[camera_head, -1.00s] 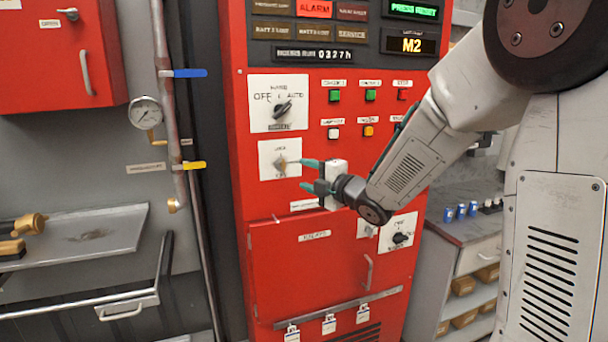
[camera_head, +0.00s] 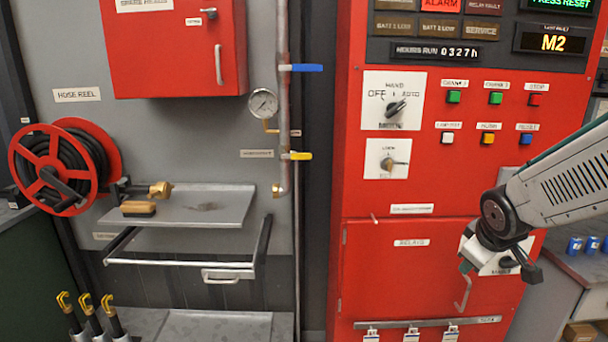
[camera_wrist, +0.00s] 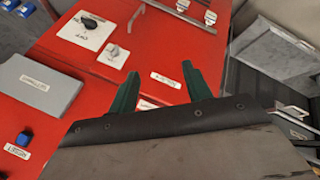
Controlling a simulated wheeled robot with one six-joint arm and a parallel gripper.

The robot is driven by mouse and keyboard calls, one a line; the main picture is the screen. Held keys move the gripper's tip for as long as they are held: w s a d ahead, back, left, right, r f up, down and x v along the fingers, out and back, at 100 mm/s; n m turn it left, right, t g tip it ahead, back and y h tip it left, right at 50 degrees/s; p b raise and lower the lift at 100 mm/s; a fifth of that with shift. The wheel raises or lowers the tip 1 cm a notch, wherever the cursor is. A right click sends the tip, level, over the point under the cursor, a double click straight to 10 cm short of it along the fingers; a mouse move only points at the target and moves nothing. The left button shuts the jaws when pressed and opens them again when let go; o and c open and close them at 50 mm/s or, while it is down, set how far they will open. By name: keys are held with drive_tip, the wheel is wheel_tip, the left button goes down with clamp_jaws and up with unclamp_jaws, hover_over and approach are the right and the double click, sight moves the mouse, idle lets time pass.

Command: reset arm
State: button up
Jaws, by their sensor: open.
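My arm (camera_head: 570,180) reaches in from the right in the head view, bent at the wrist in front of the lower right of the red pump panel (camera_head: 440,205). My gripper (camera_wrist: 162,92) shows in the wrist view with its two green fingers apart and nothing between them. In the head view the fingers are largely hidden by the wrist. The small key switch (camera_head: 390,162) on its white plate is up and to the left of the wrist, clear of it. The HAND/OFF/AUTO selector (camera_head: 396,108) is above that.
A hose reel (camera_head: 62,165) and a steel shelf (camera_head: 190,207) with a brass nozzle are at left. A pipe (camera_head: 283,120) with a gauge, blue lever and yellow lever runs beside the panel. Padlocks (camera_head: 411,334) hang low on the panel. A shelf unit with blue items (camera_head: 575,245) is at right.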

drive_tip(key=s+a+r+m+g, duration=0.1)
drive_tip(key=s+a+r+m, duration=0.1)
drive_tip(key=s, duration=0.6)
drive_tip(key=s+a+r+m+g+y, duration=0.1)
drive_tip(key=s+a, duration=0.3)
drive_tip(key=s, duration=0.5)
drive_tip(key=s+a+r+m+g+y, duration=0.1)
drive_tip(key=s+a+r+m+g, duration=0.2)
drive_tip(key=s, duration=0.5)
drive_tip(key=shift+s+a, duration=0.2)
drive_tip(key=shift+s, duration=0.2)
